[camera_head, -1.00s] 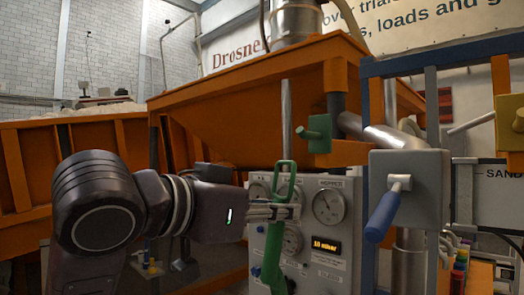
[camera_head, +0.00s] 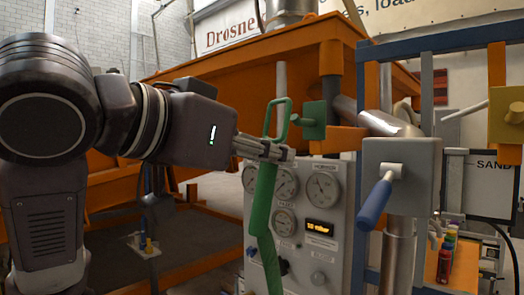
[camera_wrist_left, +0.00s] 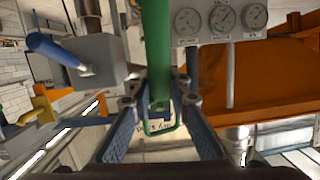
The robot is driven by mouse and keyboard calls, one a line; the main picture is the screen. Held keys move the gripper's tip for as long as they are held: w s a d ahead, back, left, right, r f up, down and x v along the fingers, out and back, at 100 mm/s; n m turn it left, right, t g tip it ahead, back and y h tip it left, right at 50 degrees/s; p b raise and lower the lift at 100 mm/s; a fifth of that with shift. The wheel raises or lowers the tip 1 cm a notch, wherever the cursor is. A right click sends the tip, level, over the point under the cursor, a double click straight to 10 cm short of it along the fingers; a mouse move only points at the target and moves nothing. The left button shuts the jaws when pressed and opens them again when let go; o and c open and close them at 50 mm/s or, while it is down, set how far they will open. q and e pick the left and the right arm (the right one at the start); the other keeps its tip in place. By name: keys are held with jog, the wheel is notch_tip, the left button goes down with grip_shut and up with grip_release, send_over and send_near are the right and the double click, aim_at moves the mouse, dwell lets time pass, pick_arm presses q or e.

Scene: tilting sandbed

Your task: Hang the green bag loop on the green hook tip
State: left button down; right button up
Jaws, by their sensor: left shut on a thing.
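My left gripper (camera_head: 287,152) is shut on the green bag (camera_head: 262,205), just below its loop. The loop (camera_head: 268,115) stands up above the fingers, and the long green body hangs down in front of the gauge panel. The green hook (camera_head: 314,122) is a square plate with a short peg pointing left. In the picture the peg's tip lies at the loop's right edge; I cannot tell their gap in depth. In the left wrist view the bag (camera_wrist_left: 157,40) runs between the fingers (camera_wrist_left: 160,100), with the loop (camera_wrist_left: 148,127) below. My right gripper is out of view.
The gauge panel (camera_head: 338,250) is close behind the bag. To the right are a grey box (camera_head: 415,165) with a blue-handled peg (camera_head: 375,203) and a yellow block (camera_head: 505,115) with a peg. The orange hopper (camera_head: 220,75) rises behind.

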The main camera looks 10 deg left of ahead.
pick_arm(q)
jog(key=x, duration=0.7)
jog(key=shift+d+p, duration=0.2)
jog(key=shift+p, duration=0.15)
dwell(0.4)
jog(key=shift+s, duration=0.1)
dwell(0.4)
